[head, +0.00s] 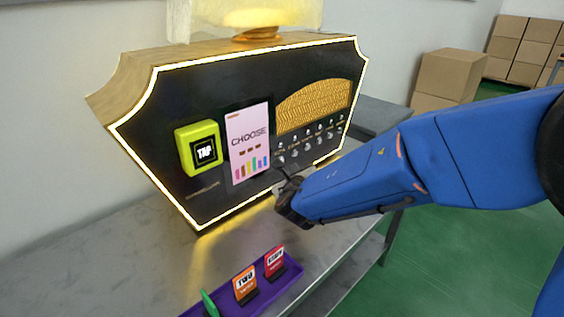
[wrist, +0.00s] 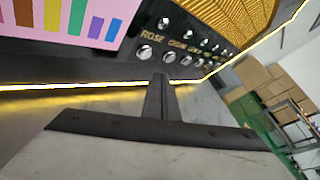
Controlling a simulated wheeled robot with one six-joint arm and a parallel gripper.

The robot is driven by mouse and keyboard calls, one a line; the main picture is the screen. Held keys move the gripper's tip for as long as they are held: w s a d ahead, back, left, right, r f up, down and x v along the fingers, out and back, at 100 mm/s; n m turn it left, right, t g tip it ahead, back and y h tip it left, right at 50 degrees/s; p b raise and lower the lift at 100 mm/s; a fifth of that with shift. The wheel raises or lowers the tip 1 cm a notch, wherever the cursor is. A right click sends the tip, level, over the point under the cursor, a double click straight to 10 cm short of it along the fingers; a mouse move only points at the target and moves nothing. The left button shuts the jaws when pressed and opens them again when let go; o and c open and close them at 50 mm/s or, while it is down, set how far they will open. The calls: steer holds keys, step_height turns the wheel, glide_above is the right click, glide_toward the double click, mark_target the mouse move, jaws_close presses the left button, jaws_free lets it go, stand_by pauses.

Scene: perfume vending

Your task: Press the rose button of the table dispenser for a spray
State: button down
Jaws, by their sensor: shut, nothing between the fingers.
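The table dispenser (head: 215,95) has a black front with a lit edge and rows of small silver buttons at its right. In the wrist view the rose button (wrist: 144,54) is the round silver one just below the word ROSE, nearest the pink CHOOSE screen (head: 248,143). In the head view the leftmost lower button (head: 281,160) appears to be the same one. My gripper (head: 281,176) is shut and empty, just below this button in the head view. In the wrist view its closed fingertips (wrist: 160,78) point at the panel, below and slightly right of the rose button. I cannot tell whether they touch the panel.
A yellow-green TAP reader (head: 198,148) is left of the screen. A purple tray (head: 292,272) with several small upright cards stands on the grey table (head: 150,255) in front. Cardboard boxes (head: 445,80) stand at the back right. The table around the tray is mostly clear.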

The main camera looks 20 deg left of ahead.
mark_target(285, 160)
steer(key=shift+w+a, duration=0.2)
steer(key=shift+a, duration=0.35)
steer(key=shift+w+a, duration=0.2)
steer(key=shift+a, duration=0.3)
steer(key=shift+w+a, duration=0.1)
steer(key=shift+a, duration=0.05)
stand_by(1.3)
steer(key=shift+w+a, duration=0.1)
steer(key=shift+a, duration=0.15)
steer(key=shift+w+a, duration=0.15)
steer(key=shift+a, duration=0.25)
stand_by(0.9)
steer(key=shift+d, duration=0.1)
steer(key=shift+s+d, duration=0.35)
steer(key=shift+d, duration=0.35)
steer(key=shift+s+d, duration=0.3)
steer(key=shift+d, duration=0.45)
steer(key=shift+s+d, duration=0.35)
steer(key=shift+d, duration=0.45)
steer(key=shift+s+d, duration=0.3)
steer(key=shift+d, duration=0.45)
